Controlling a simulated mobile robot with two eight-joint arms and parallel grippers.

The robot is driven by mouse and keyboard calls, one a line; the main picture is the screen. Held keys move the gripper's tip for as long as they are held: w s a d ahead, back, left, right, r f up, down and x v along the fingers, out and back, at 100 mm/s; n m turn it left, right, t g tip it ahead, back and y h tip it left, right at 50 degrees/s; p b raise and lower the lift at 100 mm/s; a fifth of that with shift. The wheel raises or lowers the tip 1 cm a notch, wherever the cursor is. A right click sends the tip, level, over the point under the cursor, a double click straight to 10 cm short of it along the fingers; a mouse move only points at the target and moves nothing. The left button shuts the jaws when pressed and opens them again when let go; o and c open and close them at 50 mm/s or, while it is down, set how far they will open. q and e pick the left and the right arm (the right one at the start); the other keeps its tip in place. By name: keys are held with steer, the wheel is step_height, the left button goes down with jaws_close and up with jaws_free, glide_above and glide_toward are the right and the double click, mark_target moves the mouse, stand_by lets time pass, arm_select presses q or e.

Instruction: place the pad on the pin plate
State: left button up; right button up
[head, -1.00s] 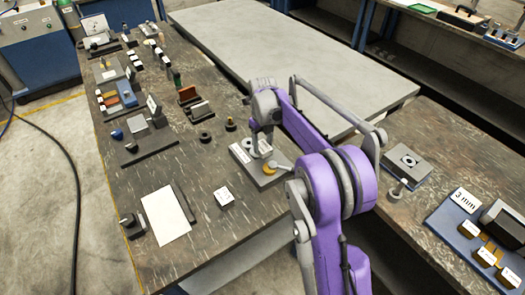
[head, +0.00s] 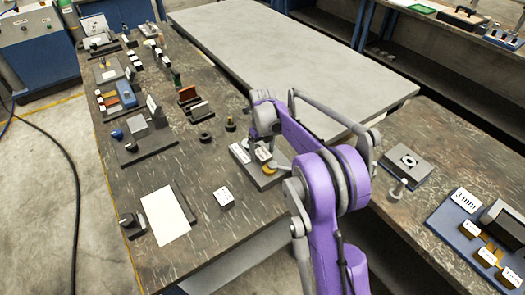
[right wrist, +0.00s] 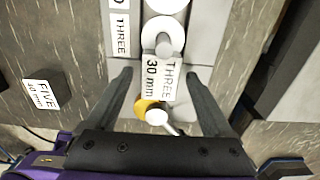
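My right gripper (right wrist: 159,74) is open, its two dark fingers on either side of a small block labelled "THREE 30 mm" (right wrist: 160,84), with gaps on both sides. This may be the pad; I cannot tell for sure. Below it lies a grey plate (head: 270,182), bearing white round discs (right wrist: 162,38), one with a grey pin, "THREE" labels (right wrist: 120,35) and a yellow disc (right wrist: 144,106) beside a white knob. Whether the block touches the plate is unclear. In the head view my purple right arm partly hides the plate. My left gripper is not in view.
A block labelled "FIVE 50 mm" (right wrist: 42,94) stands left of the plate. A white sheet (head: 166,215) lies farther left. Small fixtures crowd the bench's far left. A grey block with a ring (head: 408,160) and a blue "3 mm" tray (head: 450,222) are on the right.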

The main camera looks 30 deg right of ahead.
mark_target(263, 153)
step_height(263, 153, up, 12)
steer(key=s+a+r+n+t, duration=0.1)
steer(key=s+a+r+n, duration=0.1)
steer(key=s+a+n, duration=0.55)
steer(key=s+a+f+n+t, duration=0.1)
steer(key=s+a+f+n, duration=0.1)
steer(key=s+n, duration=0.5)
steer(key=s+a+f+n+t, duration=0.2)
steer(key=s+n, duration=0.5)
steer(key=n, duration=0.4)
steer(key=s+a+f+n+t, duration=0.1)
steer(key=s+a+f+n, duration=0.2)
steer(key=s+n, duration=0.4)
steer(key=shift+s+a+f+n+p, duration=0.15)
steer(key=shift+a+f+n+p, duration=0.2)
steer(key=shift+f+n, duration=0.7)
steer(key=shift+d+r, duration=0.15)
steer(key=shift+r, duration=0.1)
